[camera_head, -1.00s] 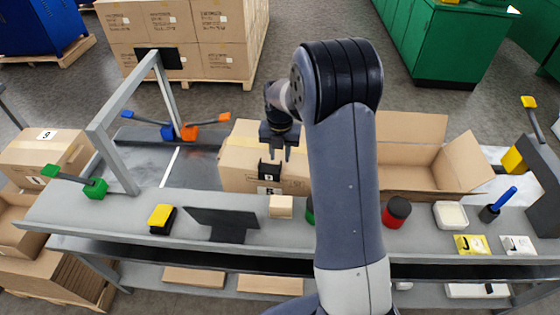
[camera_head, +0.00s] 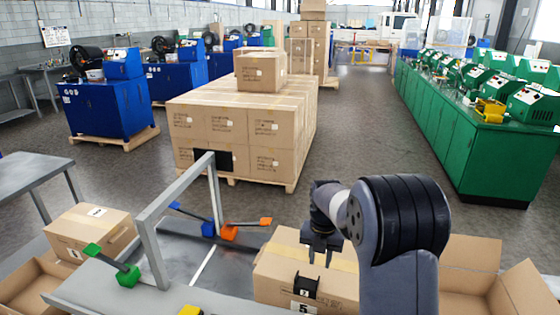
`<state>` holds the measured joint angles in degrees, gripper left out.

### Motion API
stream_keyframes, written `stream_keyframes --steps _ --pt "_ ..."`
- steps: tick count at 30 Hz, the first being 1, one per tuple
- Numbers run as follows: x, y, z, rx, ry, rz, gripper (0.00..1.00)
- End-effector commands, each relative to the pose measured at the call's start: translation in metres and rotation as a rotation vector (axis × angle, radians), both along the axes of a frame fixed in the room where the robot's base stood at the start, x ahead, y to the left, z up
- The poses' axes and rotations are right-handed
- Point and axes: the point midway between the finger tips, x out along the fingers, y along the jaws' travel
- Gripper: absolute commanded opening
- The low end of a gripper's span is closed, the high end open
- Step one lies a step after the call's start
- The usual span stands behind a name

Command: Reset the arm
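My arm rises from the bottom right in the head view, and its wrist bends over to the left. My gripper (camera_head: 322,250) points down in front of the upper part of a closed cardboard box (camera_head: 275,272) with a black label holder and a number tag. The fingers look apart, with nothing seen between them. I cannot tell whether the fingertips touch the box.
A grey frame (camera_head: 152,245) stands on the bench at left, near green, blue and orange clamps. An open carton (camera_head: 470,285) lies right of my arm. A pallet of boxes (camera_head: 215,130) stands behind. Green cabinets (camera_head: 455,135) line the right. Grey floor lies between.

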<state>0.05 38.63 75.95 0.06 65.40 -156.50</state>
Motion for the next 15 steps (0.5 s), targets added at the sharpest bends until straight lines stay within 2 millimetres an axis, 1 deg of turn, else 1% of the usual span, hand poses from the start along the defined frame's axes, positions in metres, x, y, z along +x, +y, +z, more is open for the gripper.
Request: stream_keyframes --steps 1,12,15 --pt "-0.001 0.000 -0.011 0.000 0.005 0.000 0.29" --pt "-0.001 0.000 -0.084 0.000 0.005 0.000 0.29" --pt "0.000 0.000 -0.066 0.001 -0.001 0.000 0.29"
